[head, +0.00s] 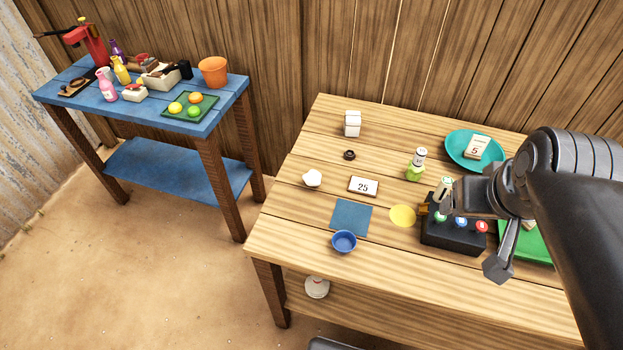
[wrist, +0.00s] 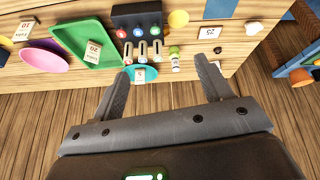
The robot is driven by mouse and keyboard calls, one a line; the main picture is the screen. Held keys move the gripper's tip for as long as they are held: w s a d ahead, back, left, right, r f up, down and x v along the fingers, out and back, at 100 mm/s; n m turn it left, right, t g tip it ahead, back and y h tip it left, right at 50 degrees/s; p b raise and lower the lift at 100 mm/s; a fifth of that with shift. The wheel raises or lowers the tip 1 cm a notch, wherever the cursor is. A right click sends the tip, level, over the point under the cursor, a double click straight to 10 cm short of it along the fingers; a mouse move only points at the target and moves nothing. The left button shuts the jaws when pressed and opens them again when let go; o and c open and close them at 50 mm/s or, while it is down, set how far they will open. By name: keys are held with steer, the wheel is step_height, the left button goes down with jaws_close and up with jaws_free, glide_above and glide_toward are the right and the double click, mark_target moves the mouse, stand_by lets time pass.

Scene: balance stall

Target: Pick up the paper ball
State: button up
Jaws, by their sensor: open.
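The paper ball (head: 312,178) is a small white crumpled lump on the left part of the wooden table, left of the white card marked 25 (head: 363,186). It also shows in the wrist view as a white lump (wrist: 253,27) near the top right, beyond the right finger. My gripper (head: 470,232) is at the right side of the table, well away from the paper ball, over the area of the black box. In the wrist view my gripper (wrist: 162,68) has its two fingers spread wide, with nothing held between them.
Near the ball are a dark ring (head: 349,155), a blue mat (head: 350,217) and a blue bowl (head: 344,241). The black box with coloured buttons (head: 453,237), a green-and-white bottle (head: 416,165) and a teal plate (head: 460,155) stand to the right. A blue table (head: 225,100) is at left.

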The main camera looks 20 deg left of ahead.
steer(key=w+a+n+g, duration=0.2)
steer(key=w+a+n, duration=0.6)
steer(key=w+n, duration=0.2)
steer(key=n+g, duration=0.3)
steer(key=n, duration=1.8)
glide_above(312, 173)
step_height(312, 173, down, 17)
steer(key=f, duration=0.5)
steer(key=shift+s+a+f, duration=0.1)
steer(key=shift+s+a, duration=0.15)
steer(key=shift+a, duration=0.1)
steer(key=shift+w+d+f, duration=0.1)
steer(key=shift+d+f, duration=0.05)
steer(key=shift+f, duration=1.3)
steer(key=shift+w+d+f, duration=0.1)
steer(key=shift+d+f, duration=0.05)
steer(key=shift+f, duration=1.3)
steer(key=shift+c, duration=0.4)
steer(key=c, duration=1)
